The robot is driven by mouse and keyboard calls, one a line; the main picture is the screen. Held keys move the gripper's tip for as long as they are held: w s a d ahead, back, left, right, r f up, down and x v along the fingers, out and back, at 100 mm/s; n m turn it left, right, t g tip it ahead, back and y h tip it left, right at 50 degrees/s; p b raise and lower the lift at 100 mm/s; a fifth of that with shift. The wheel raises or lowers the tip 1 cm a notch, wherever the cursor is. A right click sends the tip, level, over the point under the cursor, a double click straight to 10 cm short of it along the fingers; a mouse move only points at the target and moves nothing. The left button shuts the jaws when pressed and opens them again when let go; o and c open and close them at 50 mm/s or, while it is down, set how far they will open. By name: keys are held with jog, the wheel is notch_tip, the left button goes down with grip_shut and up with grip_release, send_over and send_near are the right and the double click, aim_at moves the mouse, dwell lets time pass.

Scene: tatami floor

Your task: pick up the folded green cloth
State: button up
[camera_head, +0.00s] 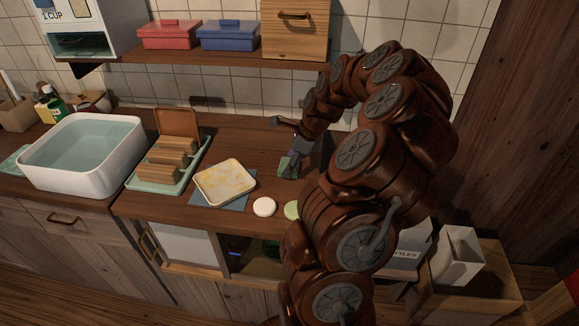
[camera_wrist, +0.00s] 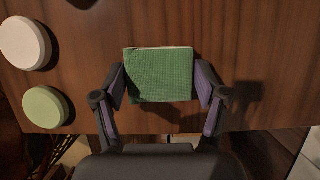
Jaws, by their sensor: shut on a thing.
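The folded green cloth (camera_wrist: 160,76) is a small square with a pale edge along its far side, in the middle of the wrist view. My gripper (camera_wrist: 161,85) has one finger at each side of the cloth, and it is shut on it. In the head view the cloth (camera_head: 285,166) shows as a small green patch by my gripper (camera_head: 291,164), partly hidden by it. The cloth is over the wooden counter near its front edge. I cannot tell whether it is lifted or still touching the wood.
A white round lid (camera_head: 264,207) and a pale green one (camera_head: 292,210) lie at the counter's front edge. A yellowish tray (camera_head: 225,181) on a blue mat, a rack of wooden blocks (camera_head: 168,160) and a white water basin (camera_head: 84,153) stand left. A shelf (camera_head: 200,60) hangs above.

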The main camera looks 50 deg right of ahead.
aim_at(284, 164)
jog(key=shift+c, duration=0.7)
jog(key=shift+r+b, duration=0.4)
jog(key=shift+r, duration=1.2)
jog(key=shift+a+r, duration=0.1)
jog(key=shift+r, duration=0.1)
jog(key=s+a+b, duration=0.1)
jog(key=s+a, duration=0.1)
jog(key=a, duration=0.2)
jog(key=s+a+r, duration=0.1)
jog(key=s+a, duration=0.2)
jog(key=a, duration=0.2)
jog(key=s+a+b, duration=0.1)
jog(key=s+a, duration=0.1)
jog(key=a, duration=0.3)
jog(key=shift+s+r+b, duration=0.15)
jog(key=shift+r+b, duration=0.05)
jog(key=shift+b, duration=0.1)
jog(key=o, duration=0.4)
jog(key=c, duration=0.4)
